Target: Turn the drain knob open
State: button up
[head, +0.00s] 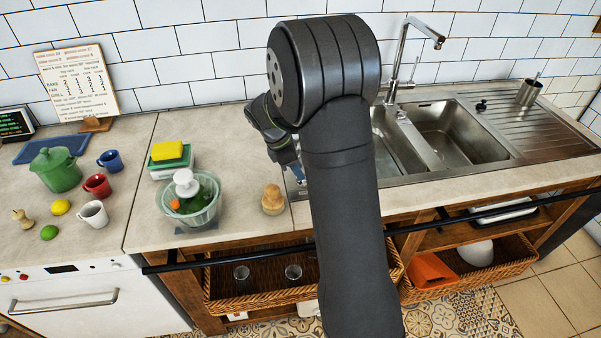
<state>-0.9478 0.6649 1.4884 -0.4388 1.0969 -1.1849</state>
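A small black knob (481,105) stands on the steel sink top, between the right basin and the ribbed drainboard; it looks like the drain knob, but its setting is too small to read. The steel sink (455,130) has two basins, the left one partly hidden behind my arm. My gripper (299,178) hangs over the counter at the sink's left edge, well left of the knob. My arm covers much of it, and I cannot tell whether its fingers are open or shut.
A tall faucet (402,60) rises behind the sink. A metal cup (529,92) stands right of the knob. A black rail runs along the front.

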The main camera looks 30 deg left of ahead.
jog(key=shift+x, duration=1.4)
grip_shut()
